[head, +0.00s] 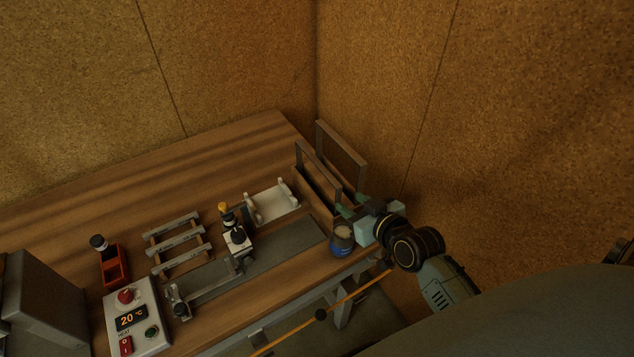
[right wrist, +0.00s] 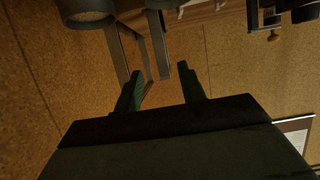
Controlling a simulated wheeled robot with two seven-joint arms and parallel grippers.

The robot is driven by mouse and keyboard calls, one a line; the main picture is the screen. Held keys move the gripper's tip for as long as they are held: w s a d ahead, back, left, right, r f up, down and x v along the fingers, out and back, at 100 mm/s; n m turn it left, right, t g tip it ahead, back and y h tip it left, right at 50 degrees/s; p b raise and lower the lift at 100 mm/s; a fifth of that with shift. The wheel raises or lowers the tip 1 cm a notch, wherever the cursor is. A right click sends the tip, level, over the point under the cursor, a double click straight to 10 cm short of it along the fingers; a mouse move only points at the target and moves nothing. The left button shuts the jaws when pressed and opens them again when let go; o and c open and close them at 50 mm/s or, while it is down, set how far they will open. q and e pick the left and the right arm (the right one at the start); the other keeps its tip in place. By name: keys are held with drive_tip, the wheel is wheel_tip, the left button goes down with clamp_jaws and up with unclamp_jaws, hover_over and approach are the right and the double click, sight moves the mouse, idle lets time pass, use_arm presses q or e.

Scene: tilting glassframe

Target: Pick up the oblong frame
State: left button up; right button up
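Two grey oblong frames stand upright at the table's right end, the nearer frame (head: 319,165) and the farther frame (head: 342,143). Their lower parts sit in a wooden holder (head: 317,204). My right gripper (head: 354,207) is at the right-hand ends of the frames, low down. The right wrist view shows its two dark green fingers (right wrist: 160,75) apart, with a grey frame bar (right wrist: 157,42) reaching between them. Another grey bar (right wrist: 117,48) passes by the left finger. I cannot tell whether a finger touches a bar. My left gripper is out of view.
A jar with a blue label (head: 342,240) stands close to the right gripper. A white cradle (head: 272,202), a clamp device (head: 235,238), a slatted rack (head: 180,243) and a heater box (head: 137,317) are farther left. Brown board walls close off the back and right. The table's back left is clear.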

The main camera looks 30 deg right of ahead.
sight(339, 198)
drive_tip(key=shift+f+x, duration=0.25)
drive_tip(key=shift+x, duration=1.85)
drive_tip(key=shift+f+x, duration=0.2)
drive_tip(key=shift+x, duration=1.85)
drive_tip(key=shift+s+a, duration=0.1)
drive_tip(key=shift+s, duration=0.1)
drive_tip(key=shift+c, duration=0.4)
clamp_jaws()
